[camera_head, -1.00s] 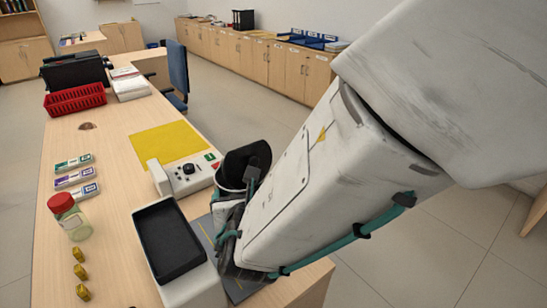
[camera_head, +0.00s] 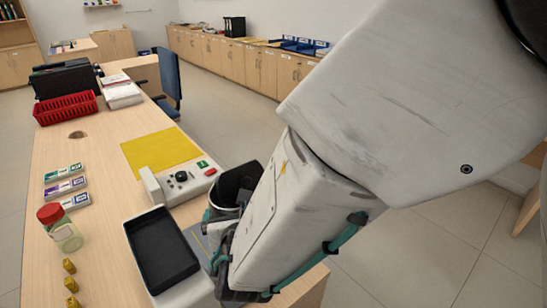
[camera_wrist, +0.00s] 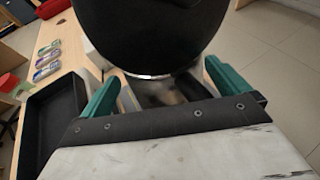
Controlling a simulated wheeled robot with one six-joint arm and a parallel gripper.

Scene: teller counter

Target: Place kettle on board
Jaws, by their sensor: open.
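A black kettle (camera_head: 232,183) stands at the right side of the desk, partly hidden by my arm. In the wrist view the kettle (camera_wrist: 150,30) is a large dark round body with a shiny metal rim at its base. My gripper (camera_wrist: 166,92) is open, with a teal finger at either side of the kettle's lower part; I cannot tell whether they touch it. The gripper also shows in the head view (camera_head: 222,245), its tips mostly hidden. A flat yellow sheet or board (camera_head: 161,150) lies on the desk beyond the control box. A grey surface with a yellow line (camera_head: 197,238) shows near the kettle.
A black tray (camera_head: 162,250) is just left of my gripper. A control box with a knob (camera_head: 182,180) stands between kettle and yellow sheet. A red-lidded jar (camera_head: 60,228), small packs (camera_head: 65,186) and a red basket (camera_head: 67,108) are along the left.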

